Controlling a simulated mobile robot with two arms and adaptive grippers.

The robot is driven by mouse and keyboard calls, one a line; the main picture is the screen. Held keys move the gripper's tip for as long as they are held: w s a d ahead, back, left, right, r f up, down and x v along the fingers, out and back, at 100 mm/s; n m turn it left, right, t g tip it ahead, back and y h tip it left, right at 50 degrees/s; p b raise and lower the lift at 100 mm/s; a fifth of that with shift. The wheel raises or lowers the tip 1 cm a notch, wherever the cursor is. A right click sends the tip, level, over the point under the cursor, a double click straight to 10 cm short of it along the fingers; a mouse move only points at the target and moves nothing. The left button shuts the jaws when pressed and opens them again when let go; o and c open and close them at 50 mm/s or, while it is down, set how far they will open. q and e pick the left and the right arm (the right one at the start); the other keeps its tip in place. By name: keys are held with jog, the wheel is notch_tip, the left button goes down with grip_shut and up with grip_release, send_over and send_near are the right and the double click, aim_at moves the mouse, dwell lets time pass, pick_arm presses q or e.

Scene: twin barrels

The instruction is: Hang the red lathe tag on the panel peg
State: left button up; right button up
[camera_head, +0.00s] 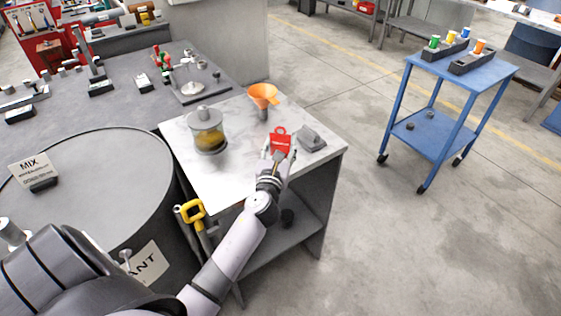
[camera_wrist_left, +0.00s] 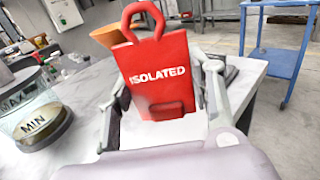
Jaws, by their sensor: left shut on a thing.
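The red tag (camera_head: 281,142) is held upright over the white marble-topped table (camera_head: 181,167) in the head view. In the left wrist view the tag (camera_wrist_left: 160,75) reads "ISOLATED" and has a loop at its top. My left gripper (camera_head: 276,152) is shut on the tag's lower part; its fingers (camera_wrist_left: 160,112) show on both sides of it. I cannot tell whether the tag touches the tabletop. I cannot make out the panel peg with certainty in either view. My right gripper is not in view.
A glass jar (camera_head: 208,131) with yellow contents, an orange funnel (camera_head: 263,94) and a grey block (camera_head: 312,138) stand close around the tag. A large dark drum (camera_head: 100,170) is at left. A blue cart (camera_head: 437,125) stands at right, with open floor between.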

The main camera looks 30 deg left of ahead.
pick_arm(q)
jog(key=shift+f+b, duration=1.2)
jog(key=shift+f, duration=1)
jog(key=shift+f, duration=0.2)
jog(key=o, duration=1.1)
jog(key=shift+c, duration=0.2)
jog(key=shift+r, duration=0.1)
